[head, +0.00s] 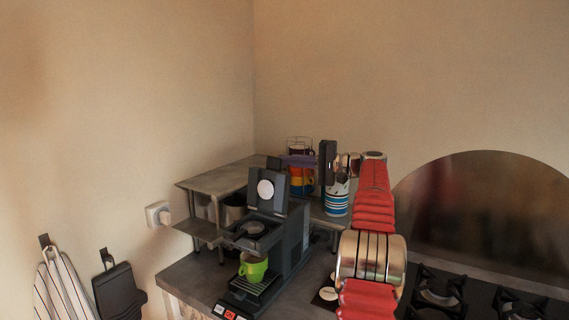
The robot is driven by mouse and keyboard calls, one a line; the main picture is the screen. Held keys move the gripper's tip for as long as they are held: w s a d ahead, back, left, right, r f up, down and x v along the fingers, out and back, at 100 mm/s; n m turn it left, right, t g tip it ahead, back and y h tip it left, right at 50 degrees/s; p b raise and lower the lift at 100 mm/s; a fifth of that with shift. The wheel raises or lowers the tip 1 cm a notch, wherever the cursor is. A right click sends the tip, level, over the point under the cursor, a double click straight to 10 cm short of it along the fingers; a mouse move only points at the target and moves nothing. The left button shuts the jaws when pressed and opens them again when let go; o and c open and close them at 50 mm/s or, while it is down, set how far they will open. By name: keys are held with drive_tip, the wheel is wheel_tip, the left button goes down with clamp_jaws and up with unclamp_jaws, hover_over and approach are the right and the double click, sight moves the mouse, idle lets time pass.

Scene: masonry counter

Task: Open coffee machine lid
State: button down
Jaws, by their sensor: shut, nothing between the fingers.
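The dark grey coffee machine (290,245) stands on the counter in the head view. Its lid (267,191), with a round white disc on its inner face, stands raised and roughly upright above the round brewing opening (251,228). My gripper (282,161) is shut and empty. It points left, just above and behind the top edge of the lid; I cannot tell whether it touches the lid. A green cup (253,267) sits under the machine's spout on the drip tray.
A grey metal shelf (222,180) stands behind the machine. Stacked coloured cups (301,182) and striped cups (337,203) stand behind, close to my arm. A gas hob (440,291) is at the right. A wall socket (158,214) is at the left.

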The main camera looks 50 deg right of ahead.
drive_tip(key=v, duration=1)
drive_tip(key=shift+d, duration=0.3)
